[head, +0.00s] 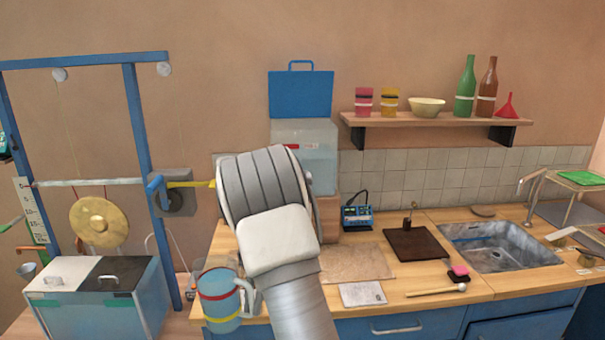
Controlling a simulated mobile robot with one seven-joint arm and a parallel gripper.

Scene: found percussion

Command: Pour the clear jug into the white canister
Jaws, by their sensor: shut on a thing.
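My arm (278,225) rises through the middle of the head view, and its grey ribbed end part covers what lies behind it. The fingers of my gripper do not show. I cannot make out a clear jug or a white canister for certain; either may be hidden behind my arm. A blue jug-like vessel (219,302) with a red band, a yellow band and a pale handle stands upright at the counter's left end, just left of my arm. A pale translucent container (318,135) with a red-and-white label stands behind my arm, partly covered by it.
A blue case (300,95) is above the translucent container. A shelf (395,120) holds tins, a bowl, bottles and a red funnel. A dark board (418,244), mallet (430,291) and sink (490,250) are right. A blue frame (140,130) with a gong (98,222) stands left.

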